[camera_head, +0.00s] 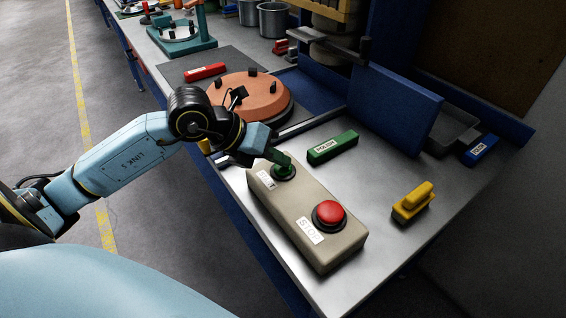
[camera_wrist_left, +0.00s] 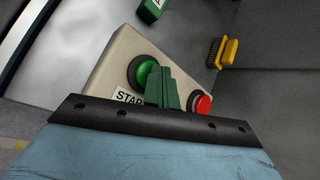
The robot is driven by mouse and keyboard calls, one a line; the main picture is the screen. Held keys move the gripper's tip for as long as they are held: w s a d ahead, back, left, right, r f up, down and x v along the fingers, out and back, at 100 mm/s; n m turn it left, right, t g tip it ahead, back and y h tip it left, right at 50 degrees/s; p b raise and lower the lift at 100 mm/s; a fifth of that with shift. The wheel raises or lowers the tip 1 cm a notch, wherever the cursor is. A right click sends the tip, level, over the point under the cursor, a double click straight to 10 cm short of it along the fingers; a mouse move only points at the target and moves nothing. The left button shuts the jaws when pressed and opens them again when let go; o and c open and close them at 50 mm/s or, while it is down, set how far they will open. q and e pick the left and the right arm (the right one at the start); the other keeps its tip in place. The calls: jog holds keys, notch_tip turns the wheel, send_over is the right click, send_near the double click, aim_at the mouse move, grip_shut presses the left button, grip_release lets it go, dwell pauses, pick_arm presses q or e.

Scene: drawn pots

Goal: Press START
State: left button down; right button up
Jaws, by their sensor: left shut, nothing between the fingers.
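A beige control box (camera_head: 330,252) sits on the metal bench. Its green START button (camera_wrist_left: 147,73) is at the far end, with a START label (camera_wrist_left: 127,97) beside it. Its red STOP button (camera_head: 330,213) is at the near end and also shows in the left wrist view (camera_wrist_left: 202,104). My left gripper (camera_head: 285,161) is shut and empty, its green fingertips right at the START button in the head view and partly hiding it. In the left wrist view the fingers (camera_wrist_left: 164,86) overlap the button's right edge. I cannot tell whether they touch it. My right gripper is not in view.
A green block (camera_head: 332,147) lies behind the box, and a yellow-handled brush (camera_head: 413,203) lies to its right. A round orange turntable (camera_head: 248,98) stands beyond my left wrist. A blue panel (camera_head: 395,108) rises at the back.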

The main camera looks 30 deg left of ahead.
aim_at(277, 168)
pick_arm(q)
jog(key=shift+r, duration=0.1)
jog(key=shift+r+p, duration=0.8)
jog(key=shift+r, duration=0.15)
jog(key=shift+r, duration=0.1)
jog(key=shift+r+p, duration=0.55)
jog(key=shift+r, duration=0.1)
notch_tip(277, 168, up, 3)
jog(key=shift+r+p, duration=0.2)
jog(key=shift+p, duration=1.05)
